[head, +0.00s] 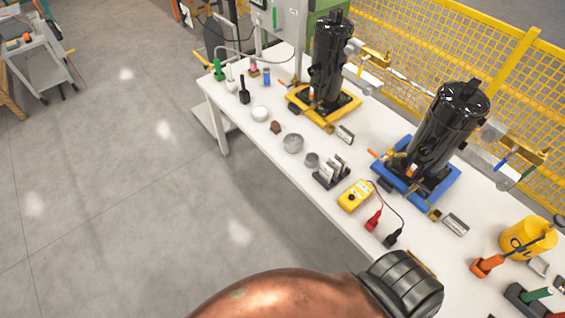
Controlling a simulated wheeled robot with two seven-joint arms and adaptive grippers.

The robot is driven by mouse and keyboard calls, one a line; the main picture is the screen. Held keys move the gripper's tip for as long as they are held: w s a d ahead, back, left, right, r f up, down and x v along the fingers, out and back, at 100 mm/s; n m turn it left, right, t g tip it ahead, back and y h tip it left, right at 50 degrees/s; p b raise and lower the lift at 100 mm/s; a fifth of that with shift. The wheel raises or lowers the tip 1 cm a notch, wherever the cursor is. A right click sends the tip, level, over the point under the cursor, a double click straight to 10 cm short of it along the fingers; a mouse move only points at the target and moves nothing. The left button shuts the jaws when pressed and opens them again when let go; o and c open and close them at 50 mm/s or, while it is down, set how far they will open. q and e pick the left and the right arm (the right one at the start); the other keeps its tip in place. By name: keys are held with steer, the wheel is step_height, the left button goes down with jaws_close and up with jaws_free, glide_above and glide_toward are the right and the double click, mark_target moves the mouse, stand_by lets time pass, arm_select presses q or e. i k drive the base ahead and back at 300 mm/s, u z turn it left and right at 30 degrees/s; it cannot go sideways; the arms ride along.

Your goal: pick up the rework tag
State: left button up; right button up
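I cannot make out a rework tag for certain on the white workbench (318,205). A small dark holder (331,173) with several pale upright pieces stands near the bench's front edge, but I cannot tell what these pieces are. A small brown piece (275,127) lies farther back along the same edge, also too small to identify. Neither of my grippers shows in the head view. A copper-coloured arm part of mine with a dark ribbed end crosses the bottom and hides part of the bench.
Two black compressors stand on the bench, one on a yellow base (325,112), one on a blue base (408,185). A yellow meter (355,195) with red and black leads lies in front. A yellow bucket (527,238) is at right. Yellow mesh fencing runs behind.

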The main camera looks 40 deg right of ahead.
mark_target(333, 162)
steer(key=u, duration=0.25)
steer(key=i, duration=1.25)
steer(key=z, duration=0.6)
